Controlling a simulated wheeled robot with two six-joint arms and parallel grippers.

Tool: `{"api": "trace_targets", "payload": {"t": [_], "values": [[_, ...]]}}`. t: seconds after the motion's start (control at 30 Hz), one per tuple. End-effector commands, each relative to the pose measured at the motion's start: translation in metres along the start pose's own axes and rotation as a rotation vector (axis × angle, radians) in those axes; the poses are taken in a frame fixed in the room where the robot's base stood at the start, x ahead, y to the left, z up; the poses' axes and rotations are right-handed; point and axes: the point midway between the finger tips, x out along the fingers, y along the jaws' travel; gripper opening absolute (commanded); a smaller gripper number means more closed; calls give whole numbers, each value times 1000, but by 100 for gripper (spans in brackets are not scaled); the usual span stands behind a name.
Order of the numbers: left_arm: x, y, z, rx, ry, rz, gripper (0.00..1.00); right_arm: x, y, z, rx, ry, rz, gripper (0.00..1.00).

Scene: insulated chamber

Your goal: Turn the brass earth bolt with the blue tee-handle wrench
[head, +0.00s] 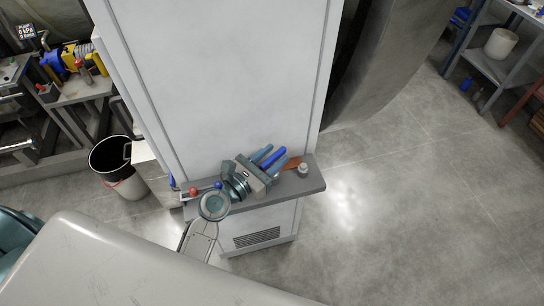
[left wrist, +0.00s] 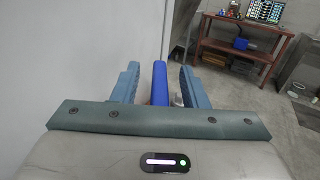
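My left gripper (head: 272,160) is over the right part of a narrow grey ledge on a pale cabinet. Its two blue-grey fingers stand apart. A bright blue bar (head: 274,156), seemingly the handle of the tee-handle wrench, lies between them. In the left wrist view the blue bar (left wrist: 159,83) runs lengthwise between the fingers (left wrist: 160,88), with a gap visible on each side. I cannot tell whether it rests on the ledge. The rest of the wrench is hidden, and I cannot make out the brass earth bolt. My right gripper is not in view.
The grey ledge (head: 316,182) carries a small round pale item (head: 303,169), a brown strip (head: 293,163) and a red knob (head: 193,191). The pale cabinet (head: 220,80) rises behind. A black-lined bin (head: 112,156) stands left. The floor to the right (head: 420,210) is clear.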

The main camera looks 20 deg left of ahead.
Motion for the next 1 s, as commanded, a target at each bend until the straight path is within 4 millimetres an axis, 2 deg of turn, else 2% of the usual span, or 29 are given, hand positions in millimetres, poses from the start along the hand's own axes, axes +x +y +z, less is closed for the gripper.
{"api": "trace_targets", "payload": {"t": [0.2,0.33,0.73,1.0], "values": [[-1,0,-1,0,1,0,40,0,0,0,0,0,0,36],[-10,0,-3,0,2,0,40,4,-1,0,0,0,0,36],[-86,-1,-4,3,4,-4,40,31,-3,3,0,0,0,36],[-107,0,-1,0,1,-1,40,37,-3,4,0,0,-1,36]]}}
